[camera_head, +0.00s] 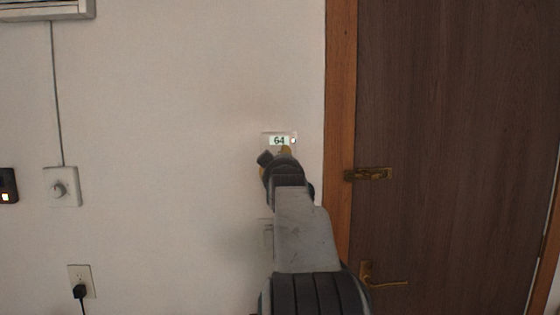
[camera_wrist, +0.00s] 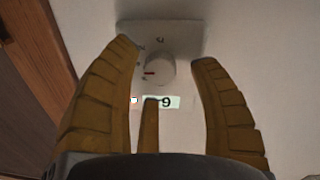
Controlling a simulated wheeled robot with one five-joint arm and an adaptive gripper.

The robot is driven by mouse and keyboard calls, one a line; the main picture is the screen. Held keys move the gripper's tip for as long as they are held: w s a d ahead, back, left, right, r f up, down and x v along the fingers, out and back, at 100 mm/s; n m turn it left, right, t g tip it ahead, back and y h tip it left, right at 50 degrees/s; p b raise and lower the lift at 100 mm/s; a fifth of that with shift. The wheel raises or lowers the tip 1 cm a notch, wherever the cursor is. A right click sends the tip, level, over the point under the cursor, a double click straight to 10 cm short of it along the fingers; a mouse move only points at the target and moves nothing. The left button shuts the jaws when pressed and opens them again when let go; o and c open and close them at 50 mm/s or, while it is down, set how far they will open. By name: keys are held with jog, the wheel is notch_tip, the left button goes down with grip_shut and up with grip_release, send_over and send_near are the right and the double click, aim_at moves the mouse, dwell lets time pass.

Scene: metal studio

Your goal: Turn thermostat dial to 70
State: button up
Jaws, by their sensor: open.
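The thermostat (camera_head: 267,136) is on the white wall left of the door frame, and its lit display (camera_head: 279,141) reads 64. My gripper (camera_head: 276,155) is just below that display and hides the dial in the head view. In the wrist view, which looks upside down, the round white dial (camera_wrist: 160,69) with a red mark on its left side sits between my open fingers (camera_wrist: 164,52). The fingers straddle the dial with a gap on both sides. A thin middle finger covers part of the display (camera_wrist: 172,102).
A brown door (camera_head: 450,100) with a latch (camera_head: 368,174) and a lever handle (camera_head: 385,282) is at the right. A knob plate (camera_head: 62,187), an outlet with a plug (camera_head: 81,281) and a dark box (camera_head: 8,186) are at the left.

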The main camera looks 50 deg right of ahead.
jog(key=shift+x, duration=0.8)
jog(key=shift+a, duration=0.1)
grip_shut()
